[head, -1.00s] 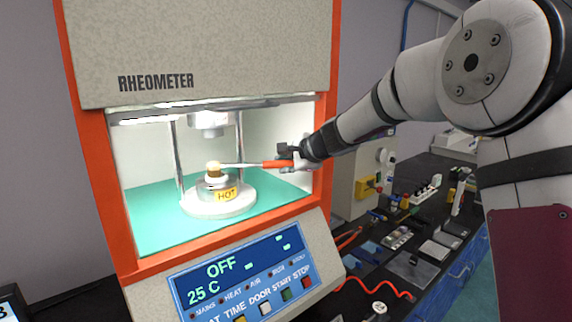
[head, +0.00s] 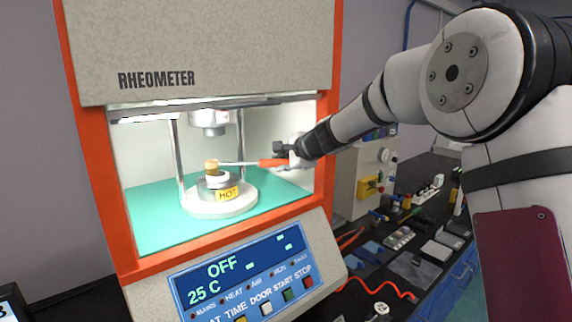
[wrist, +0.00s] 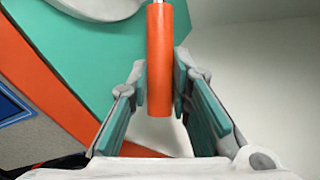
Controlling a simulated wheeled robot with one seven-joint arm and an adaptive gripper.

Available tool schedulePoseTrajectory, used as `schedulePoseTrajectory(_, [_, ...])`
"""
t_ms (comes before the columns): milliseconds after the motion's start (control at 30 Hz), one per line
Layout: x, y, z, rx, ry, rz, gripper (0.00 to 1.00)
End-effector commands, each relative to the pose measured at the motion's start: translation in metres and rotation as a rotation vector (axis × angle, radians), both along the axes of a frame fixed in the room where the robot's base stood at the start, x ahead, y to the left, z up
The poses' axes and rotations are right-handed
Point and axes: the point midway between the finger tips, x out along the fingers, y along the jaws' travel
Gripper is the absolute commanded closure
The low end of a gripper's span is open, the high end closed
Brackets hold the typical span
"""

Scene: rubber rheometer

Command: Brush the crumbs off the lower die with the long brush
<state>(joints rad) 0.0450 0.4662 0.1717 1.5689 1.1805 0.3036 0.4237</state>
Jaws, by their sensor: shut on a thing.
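My gripper (head: 288,157) is inside the right side of the rheometer's open chamber, shut on the orange handle of the long brush (head: 272,162). In the wrist view the orange handle (wrist: 160,60) runs between the two teal-padded fingers (wrist: 160,95). The brush's thin metal shaft reaches left, and its tan bristle head (head: 211,166) is over the lower die (head: 216,182). I cannot tell whether the bristles touch the die. The die sits on a round white base with a yellow HOT label (head: 228,194). Crumbs are too small to make out.
The upper die (head: 209,124) hangs above the brush, between two metal columns (head: 180,150). The orange frame (head: 326,150) bounds the opening. The display (head: 238,268) reads OFF and 25 C. Tools and small items crowd the black bench at right.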

Motion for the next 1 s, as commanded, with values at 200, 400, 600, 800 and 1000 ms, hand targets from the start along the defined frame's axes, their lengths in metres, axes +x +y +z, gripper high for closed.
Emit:
schedulePoseTrajectory(200, [0.006, 0.004, 0.000, -0.001, 0.000, 0.000, 1.00])
schedulePoseTrajectory(400, [-0.001, -0.001, 0.000, -0.001, 0.000, -0.001, 1.00])
schedulePoseTrajectory(600, [-0.011, -0.009, 0.000, 0.000, 0.000, -0.001, 1.00])
schedulePoseTrajectory(800, [-0.018, -0.013, 0.000, -0.001, 0.001, -0.001, 1.00])
schedulePoseTrajectory(1000, [-0.016, -0.010, 0.000, -0.001, 0.000, 0.002, 1.00])
